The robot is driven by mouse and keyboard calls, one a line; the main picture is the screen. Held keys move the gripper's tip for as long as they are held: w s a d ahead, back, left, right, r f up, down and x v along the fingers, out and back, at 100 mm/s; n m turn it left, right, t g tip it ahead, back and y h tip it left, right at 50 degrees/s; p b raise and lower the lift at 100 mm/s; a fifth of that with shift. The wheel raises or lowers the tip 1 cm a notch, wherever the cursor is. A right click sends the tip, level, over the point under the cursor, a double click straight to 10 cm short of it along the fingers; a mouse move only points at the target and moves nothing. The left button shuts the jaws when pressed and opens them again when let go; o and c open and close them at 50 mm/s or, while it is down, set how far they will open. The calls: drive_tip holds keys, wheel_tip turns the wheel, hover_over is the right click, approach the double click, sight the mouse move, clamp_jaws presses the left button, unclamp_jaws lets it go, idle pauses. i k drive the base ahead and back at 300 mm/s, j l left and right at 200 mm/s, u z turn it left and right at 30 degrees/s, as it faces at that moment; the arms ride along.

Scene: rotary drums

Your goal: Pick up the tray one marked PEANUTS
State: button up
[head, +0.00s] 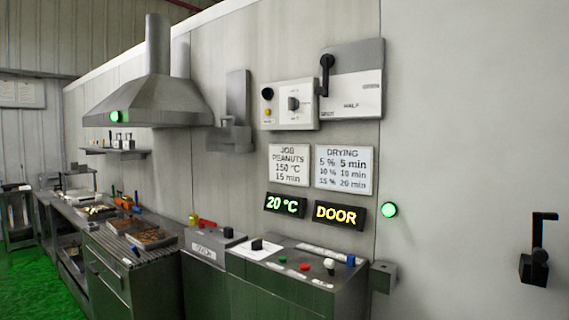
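Trays sit on the counter at the left, below the metal hood. The nearer tray (157,241) holds brown contents. Another tray (101,217) behind it, farther left, holds paler contents. Any marking on the trays is too small to read, so I cannot tell which is the PEANUTS one. My gripper is not in view.
A slatted counter (170,258) with drawers carries the trays. A control console (300,268) with coloured knobs stands at centre. A wall sign (289,165) reads JOB PEANUTS 150 °C 15 min. A lit display (339,214) reads DOOR. Green floor (30,285) is clear at left.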

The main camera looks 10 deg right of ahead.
sight(152, 236)
drive_tip(key=i+j, duration=0.2)
drive_tip(key=j, duration=0.4)
drive_tip(key=i+j, duration=0.15)
drive_tip(key=j, duration=0.45)
drive_tip(key=i+j, duration=0.2)
drive_tip(key=j, duration=0.4)
drive_tip(key=i+j, duration=0.2)
drive_tip(key=j, duration=0.45)
drive_tip(key=i+j, duration=0.2)
drive_tip(key=j, duration=0.4)
drive_tip(key=i+j, duration=0.15)
drive_tip(key=j, duration=0.45)
drive_tip(key=i+j, duration=0.2)
drive_tip(key=j, duration=0.4)
drive_tip(key=i+j, duration=0.2)
drive_tip(key=j, duration=0.4)
drive_tip(key=z, duration=0.05)
